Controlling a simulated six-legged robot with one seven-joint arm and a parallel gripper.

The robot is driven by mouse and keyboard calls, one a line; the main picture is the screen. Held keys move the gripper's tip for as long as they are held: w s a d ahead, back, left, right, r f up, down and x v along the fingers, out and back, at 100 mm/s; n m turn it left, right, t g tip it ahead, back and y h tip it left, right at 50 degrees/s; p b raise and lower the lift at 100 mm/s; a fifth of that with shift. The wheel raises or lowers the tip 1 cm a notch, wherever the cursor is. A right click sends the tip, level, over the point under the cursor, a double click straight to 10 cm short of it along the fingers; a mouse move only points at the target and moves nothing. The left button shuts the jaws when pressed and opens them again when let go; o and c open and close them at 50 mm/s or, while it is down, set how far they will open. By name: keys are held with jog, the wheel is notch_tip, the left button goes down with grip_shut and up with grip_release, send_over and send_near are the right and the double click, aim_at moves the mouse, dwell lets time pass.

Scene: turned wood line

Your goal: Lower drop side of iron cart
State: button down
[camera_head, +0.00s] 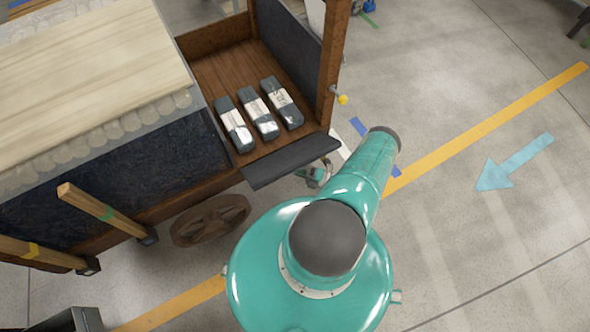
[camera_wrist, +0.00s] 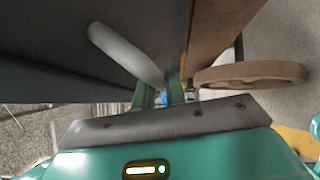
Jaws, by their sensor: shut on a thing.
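The iron cart (camera_head: 235,65) stands at upper left in the head view, with a wooden bed and dark side panels. Its dark drop side (camera_head: 290,162) is hinged out from the bed's near edge, so the bed is open on that side. My gripper (camera_head: 318,174) is at the right end of this panel, partly hidden by my arm. In the wrist view my fingers (camera_wrist: 166,88) are shut on a pale grey bar handle (camera_wrist: 125,52) by the dark panel. The exact grip contact is partly hidden.
Three dark wrapped blocks (camera_head: 258,112) lie in the bed. A wooden post (camera_head: 332,55) with a yellow-tipped pin (camera_head: 341,98) stands at the bed's right corner. A cart wheel (camera_head: 210,220) is below. Floor at right is clear, with a yellow line (camera_head: 480,130).

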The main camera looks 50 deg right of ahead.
jog(key=c, duration=1.5)
grip_release()
jog(key=shift+o, duration=0.2)
jog(key=shift+s, duration=0.1)
